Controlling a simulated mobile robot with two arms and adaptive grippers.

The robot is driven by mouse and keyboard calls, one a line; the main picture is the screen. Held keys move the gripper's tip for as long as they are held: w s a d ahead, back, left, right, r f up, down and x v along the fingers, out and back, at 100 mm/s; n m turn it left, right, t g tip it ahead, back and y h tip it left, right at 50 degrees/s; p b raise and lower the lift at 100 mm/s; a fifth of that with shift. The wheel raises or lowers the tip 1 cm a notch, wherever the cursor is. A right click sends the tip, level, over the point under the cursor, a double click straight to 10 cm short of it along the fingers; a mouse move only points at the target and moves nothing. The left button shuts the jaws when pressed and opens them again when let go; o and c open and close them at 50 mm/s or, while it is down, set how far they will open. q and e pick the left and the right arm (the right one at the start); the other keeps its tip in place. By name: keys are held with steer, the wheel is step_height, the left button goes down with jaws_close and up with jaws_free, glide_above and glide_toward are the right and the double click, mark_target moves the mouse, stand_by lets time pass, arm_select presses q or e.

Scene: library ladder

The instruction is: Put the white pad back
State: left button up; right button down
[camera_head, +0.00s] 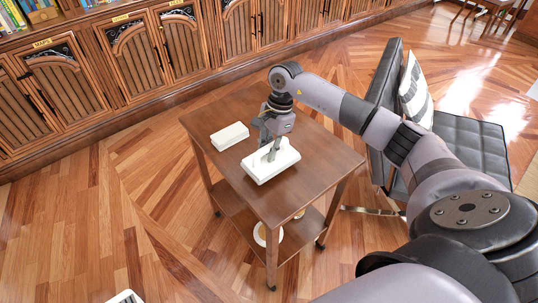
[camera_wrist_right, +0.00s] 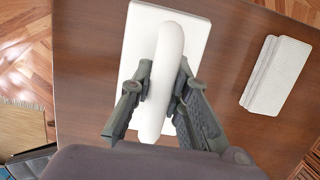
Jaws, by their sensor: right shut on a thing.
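A white slab with a raised bar handle (camera_head: 271,163) is at the middle of a small wooden table (camera_head: 310,170). My right gripper (camera_head: 272,150) comes down from above and is shut on its handle; in the right wrist view the fingers clasp the white handle (camera_wrist_right: 166,75) from both sides. The slab looks flat on or very near the tabletop; I cannot tell if it touches. A second white piece, a ribbed flat block (camera_head: 230,136), lies apart to the left; it also shows in the right wrist view (camera_wrist_right: 275,75). My left gripper is not in view.
The table has a lower shelf (camera_head: 240,205) with a round white thing (camera_head: 266,235) near it. A grey chair (camera_head: 455,140) with a striped cushion (camera_head: 415,90) stands close on the right. Wooden cabinets (camera_head: 140,55) line the back. Bare tabletop surrounds both white pieces.

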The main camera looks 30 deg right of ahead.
step_height(320, 180, down, 2)
steer(key=shift+f, duration=0.45)
steer(key=c, duration=1.5)
jaws_free()
steer(key=shift+c, duration=0.2)
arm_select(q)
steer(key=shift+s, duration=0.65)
arm_select(e)
steer(key=shift+r, duration=0.15)
steer(key=b+v, duration=0.1)
steer(key=v, duration=1.1)
steer(key=shift+b, duration=0.3)
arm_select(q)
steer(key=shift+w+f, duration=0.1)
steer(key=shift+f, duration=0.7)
